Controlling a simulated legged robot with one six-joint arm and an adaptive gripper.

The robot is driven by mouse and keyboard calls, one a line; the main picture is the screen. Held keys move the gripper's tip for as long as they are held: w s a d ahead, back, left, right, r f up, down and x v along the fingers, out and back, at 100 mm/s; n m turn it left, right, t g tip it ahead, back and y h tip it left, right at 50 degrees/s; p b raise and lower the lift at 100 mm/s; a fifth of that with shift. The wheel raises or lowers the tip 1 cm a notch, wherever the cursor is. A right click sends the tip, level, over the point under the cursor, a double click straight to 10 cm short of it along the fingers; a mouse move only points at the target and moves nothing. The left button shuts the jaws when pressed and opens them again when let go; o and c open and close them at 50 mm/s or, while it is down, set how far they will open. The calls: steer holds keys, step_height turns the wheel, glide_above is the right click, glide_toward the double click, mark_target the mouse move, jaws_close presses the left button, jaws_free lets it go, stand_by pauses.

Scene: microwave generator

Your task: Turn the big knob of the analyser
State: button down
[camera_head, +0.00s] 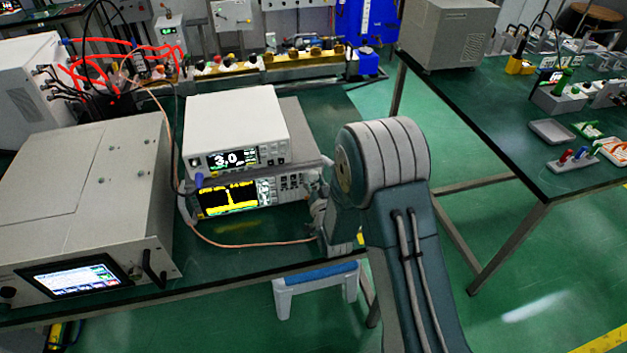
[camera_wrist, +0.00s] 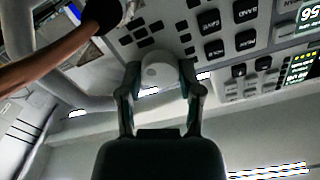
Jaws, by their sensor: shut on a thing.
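The analyser (camera_head: 230,196) stands on the green bench with a yellow trace on its dark screen, under a white instrument reading 3.0. Its front panel (camera_wrist: 203,52) fills the top of the wrist view, tilted, with several dark buttons. The big knob (camera_wrist: 158,72) is pale and round. My gripper (camera_wrist: 159,66) is shut on the knob, one finger on each side. In the head view my gripper (camera_head: 318,208) is at the analyser's right end; the knob is hidden there behind my arm.
A copper-coloured cable (camera_head: 235,245) loops in front of the analyser, and a dark and brown cable (camera_wrist: 55,60) crosses the wrist view at left. A large grey unit (camera_head: 85,205) with a screen stands at left. A blue-topped stool (camera_head: 315,275) stands by the bench edge.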

steer(key=shift+f, duration=0.15)
steer(key=shift+c, duration=1.3)
jaws_free()
steer(key=shift+s, duration=0.1)
steer(key=v, duration=1.1)
steer(key=shift+s, duration=0.3)
